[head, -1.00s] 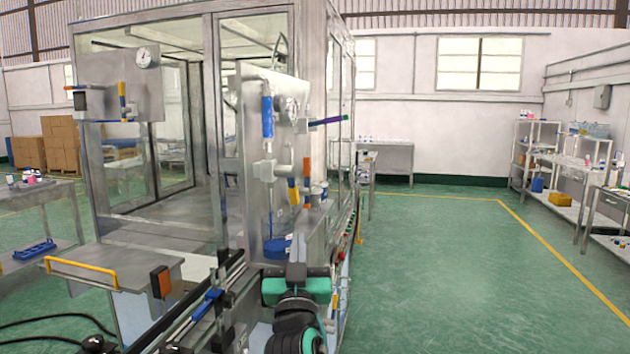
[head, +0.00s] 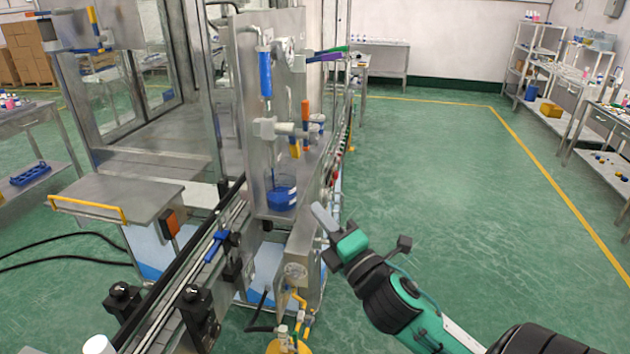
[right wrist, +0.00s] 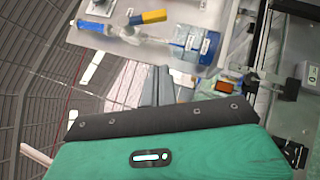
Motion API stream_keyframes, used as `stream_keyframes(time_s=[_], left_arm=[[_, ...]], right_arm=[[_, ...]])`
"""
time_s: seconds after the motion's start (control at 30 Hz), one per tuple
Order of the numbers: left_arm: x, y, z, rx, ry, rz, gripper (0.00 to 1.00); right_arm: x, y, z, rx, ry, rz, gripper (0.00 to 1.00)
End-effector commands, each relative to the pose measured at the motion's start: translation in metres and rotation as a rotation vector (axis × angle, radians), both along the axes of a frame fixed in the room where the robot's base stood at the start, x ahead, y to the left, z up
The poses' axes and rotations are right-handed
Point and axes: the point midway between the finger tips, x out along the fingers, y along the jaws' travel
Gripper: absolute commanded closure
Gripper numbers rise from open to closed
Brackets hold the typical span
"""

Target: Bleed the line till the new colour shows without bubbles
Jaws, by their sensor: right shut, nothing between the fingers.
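A steel panel on the filling machine carries a blue-filled upright tube (head: 265,75) and a pale valve body (head: 268,129). A clear beaker with blue liquid (head: 281,193) stands under the tube; the beaker also shows in the right wrist view (right wrist: 196,42). Whether bubbles show is too small to tell. My right gripper (head: 320,212) is shut and empty, to the right of the beaker and apart from it. My left gripper is out of view.
A green and purple lever (head: 328,52) sticks out at the panel's upper right. A conveyor rail (head: 185,265) runs diagonally at the lower left. A grey bench with a yellow handle (head: 120,200) stands left. The green floor (head: 440,190) at right is clear.

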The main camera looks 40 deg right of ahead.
Motion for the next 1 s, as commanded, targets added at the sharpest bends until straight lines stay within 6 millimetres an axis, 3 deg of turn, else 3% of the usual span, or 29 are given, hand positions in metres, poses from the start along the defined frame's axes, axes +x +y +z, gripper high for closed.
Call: stream_keyframes(time_s=[0.27,0.73,1.0], left_arm=[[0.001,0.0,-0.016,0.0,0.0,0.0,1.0],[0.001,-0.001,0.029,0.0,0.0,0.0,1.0],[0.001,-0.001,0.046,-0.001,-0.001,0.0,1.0]], right_arm=[[0.021,-0.001,0.004,-0.002,-0.004,-0.001,1.0],[0.096,-0.004,0.035,0.003,-0.002,-0.003,1.0],[0.113,-0.027,0.045,0.001,-0.001,-0.003,1.0]])
